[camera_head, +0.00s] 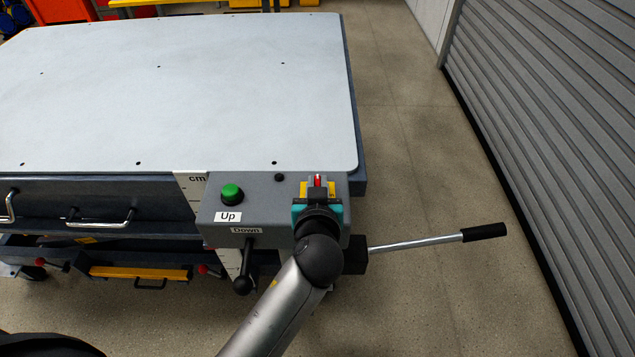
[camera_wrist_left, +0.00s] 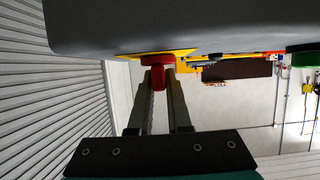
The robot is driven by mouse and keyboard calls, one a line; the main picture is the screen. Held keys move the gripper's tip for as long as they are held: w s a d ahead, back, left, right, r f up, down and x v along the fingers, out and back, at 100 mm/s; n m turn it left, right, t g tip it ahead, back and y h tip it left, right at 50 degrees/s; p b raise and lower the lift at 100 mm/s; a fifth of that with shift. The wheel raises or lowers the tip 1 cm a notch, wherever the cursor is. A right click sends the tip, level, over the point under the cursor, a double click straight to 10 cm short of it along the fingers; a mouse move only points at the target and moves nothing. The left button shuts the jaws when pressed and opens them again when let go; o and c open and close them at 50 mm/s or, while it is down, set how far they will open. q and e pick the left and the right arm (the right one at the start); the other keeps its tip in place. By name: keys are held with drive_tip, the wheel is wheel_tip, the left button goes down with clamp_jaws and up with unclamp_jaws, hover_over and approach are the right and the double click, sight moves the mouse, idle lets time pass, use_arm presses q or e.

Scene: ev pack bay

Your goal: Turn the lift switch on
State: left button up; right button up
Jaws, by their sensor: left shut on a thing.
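The lift switch is a red knob (camera_head: 318,181) on a yellow plate (camera_head: 304,188), on top of the grey control box (camera_head: 268,188) at the lift table's near right corner. My left gripper (camera_head: 318,188) reaches it from the front, its teal and black body hiding part of the plate. In the left wrist view, the two fingers (camera_wrist_left: 160,80) are shut on the red knob (camera_wrist_left: 158,76), one on each side. I cannot tell the knob's turned position. My right gripper is out of view.
A green button (camera_head: 231,193) labelled Up and a black-knobbed Down lever (camera_head: 243,284) are left of my arm. A long handle (camera_head: 420,243) sticks out to the right. The pale table top (camera_head: 180,90) lies behind. Floor is clear towards the ribbed shutter (camera_head: 560,120).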

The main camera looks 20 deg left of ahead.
use_arm(q)
clamp_jaws()
drive_tip(key=shift+r+m+t+h+p, duration=0.15)
drive_tip(key=shift+m+t+h+p, duration=0.15)
drive_tip(key=shift+m+h+p, duration=0.35)
drive_tip(key=m+h+p, duration=0.3)
drive_tip(key=h+p, duration=0.1)
drive_tip(key=p, duration=0.1)
drive_tip(key=shift+a+r+m+p, duration=0.15)
drive_tip(key=shift+m+p, duration=0.2)
drive_tip(key=m+h+p, duration=0.1)
drive_tip(key=m+h, duration=0.1)
drive_tip(key=shift+w+h+p, duration=0.1)
drive_tip(key=shift+h+p, duration=0.25)
drive_tip(key=shift+p, duration=0.05)
drive_tip(key=shift+m+g+h+p, duration=0.3)
drive_tip(key=shift+m+g+h, duration=0.3)
drive_tip(key=shift+m+h, duration=0.25)
drive_tip(key=shift+f+h, duration=0.2)
drive_tip(key=shift+h, duration=0.05)
drive_tip(key=shift+m, duration=0.25)
